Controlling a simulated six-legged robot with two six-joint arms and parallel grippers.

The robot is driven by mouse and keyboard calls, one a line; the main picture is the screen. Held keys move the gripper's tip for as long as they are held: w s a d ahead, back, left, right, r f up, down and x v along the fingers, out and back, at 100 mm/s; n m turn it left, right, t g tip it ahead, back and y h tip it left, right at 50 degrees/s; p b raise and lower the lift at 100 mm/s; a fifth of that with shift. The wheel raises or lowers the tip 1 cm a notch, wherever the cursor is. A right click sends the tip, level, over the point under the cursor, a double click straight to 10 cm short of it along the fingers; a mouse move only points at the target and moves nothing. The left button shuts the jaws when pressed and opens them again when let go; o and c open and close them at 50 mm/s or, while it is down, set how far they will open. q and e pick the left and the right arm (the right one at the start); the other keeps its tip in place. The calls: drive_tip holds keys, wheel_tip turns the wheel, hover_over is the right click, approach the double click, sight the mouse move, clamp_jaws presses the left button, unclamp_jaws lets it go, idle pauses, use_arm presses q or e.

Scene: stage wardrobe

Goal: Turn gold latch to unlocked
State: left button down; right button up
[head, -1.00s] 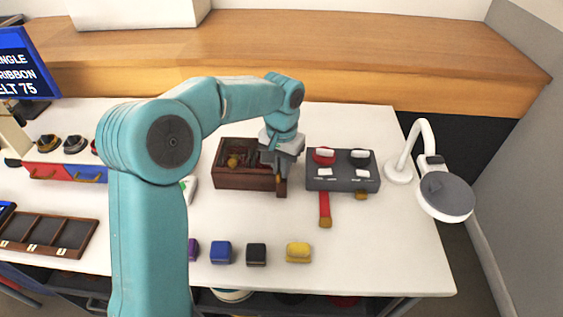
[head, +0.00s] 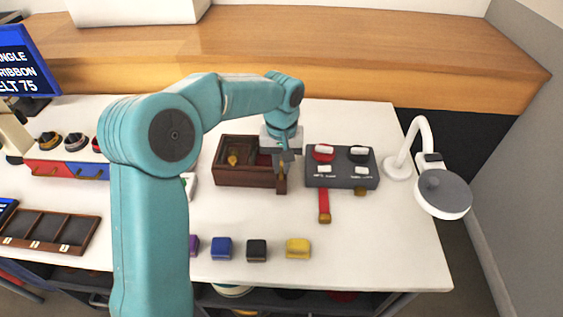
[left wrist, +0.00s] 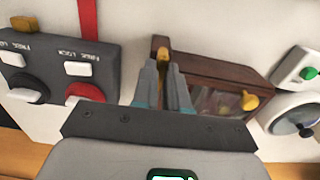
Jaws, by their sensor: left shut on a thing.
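The dark wooden box (head: 232,180) stands at the middle of the table. The gold latch (left wrist: 162,53) is on a brown upright piece at the end of the box. My left gripper (head: 282,165) points down at the box's right end. In the left wrist view its fingers (left wrist: 162,74) are shut around the latch, with the latch's gold part showing between and just past the tips. The fingers partly hide the latch in the head view, and its exact angle is hard to tell. My right gripper is in neither view.
A white lamp (head: 443,193) is further right. Several coloured blocks line the table's front.

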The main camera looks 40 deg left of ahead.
use_arm(q)
drive_tip(key=c, duration=1.2)
unclamp_jaws()
drive_tip(key=shift+o, duration=0.2)
drive_tip(key=shift+r, duration=0.1)
wheel_tip(320, 180, up, 16)
drive_tip(key=p, duration=0.3)
drive_tip(key=shift+r, duration=0.1)
